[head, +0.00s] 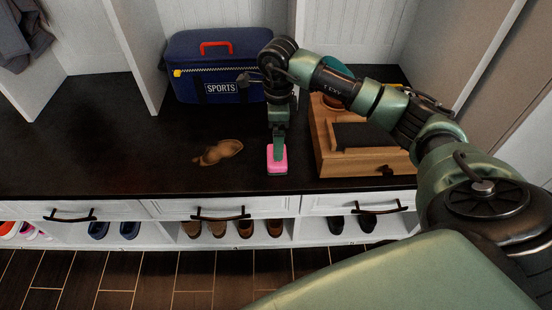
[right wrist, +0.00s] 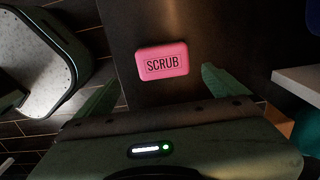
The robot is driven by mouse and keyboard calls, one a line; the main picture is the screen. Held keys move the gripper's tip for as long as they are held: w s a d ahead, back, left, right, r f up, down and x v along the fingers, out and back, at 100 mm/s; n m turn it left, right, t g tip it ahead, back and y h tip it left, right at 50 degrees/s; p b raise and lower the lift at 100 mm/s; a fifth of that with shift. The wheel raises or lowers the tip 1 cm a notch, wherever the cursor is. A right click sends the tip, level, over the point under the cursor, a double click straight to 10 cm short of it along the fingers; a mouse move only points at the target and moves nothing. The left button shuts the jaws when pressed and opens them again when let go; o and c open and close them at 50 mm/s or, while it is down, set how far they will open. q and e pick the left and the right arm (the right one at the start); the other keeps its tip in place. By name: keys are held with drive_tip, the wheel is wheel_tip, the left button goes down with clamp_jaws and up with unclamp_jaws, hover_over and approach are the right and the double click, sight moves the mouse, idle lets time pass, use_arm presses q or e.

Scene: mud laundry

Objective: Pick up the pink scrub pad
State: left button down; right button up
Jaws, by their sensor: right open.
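The pink scrub pad (head: 277,160) lies on the dark bench top near its front edge. In the right wrist view the pad (right wrist: 163,61) shows the word SCRUB and sits just beyond the fingertips, between their lines. My right gripper (head: 279,150) points down over the pad in the head view and covers part of it. In the right wrist view its two fingers (right wrist: 158,88) are spread apart with nothing between them. I cannot tell how high the fingertips are above the bench. My left gripper is not in view.
A wooden tray box (head: 335,165) stands close to the right of the pad. A blue SPORTS bag (head: 215,52) is behind it. A brown item (head: 218,152) lies to the left. Drawers and shoe cubbies are below the bench edge. The bench's left side is clear.

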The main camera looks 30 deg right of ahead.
drive_tip(key=shift+d+f, duration=0.2)
drive_tip(key=shift+f, duration=0.2)
drive_tip(key=f, duration=0.2)
drive_tip(key=f+b, duration=0.1)
drive_tip(key=f, duration=0.4)
drive_tip(key=shift+w+b, duration=0.25)
drive_tip(key=shift+b, duration=0.1)
drive_tip(key=shift+a+r, duration=0.1)
drive_tip(key=c, duration=1.2)
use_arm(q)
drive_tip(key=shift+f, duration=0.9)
use_arm(e)
drive_tip(key=shift+c, duration=0.2)
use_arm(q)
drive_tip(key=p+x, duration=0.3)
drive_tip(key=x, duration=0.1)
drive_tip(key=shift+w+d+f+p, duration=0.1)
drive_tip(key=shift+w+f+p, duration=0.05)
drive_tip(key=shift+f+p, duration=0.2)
use_arm(e)
wheel_tip(320, 180, up, 20)
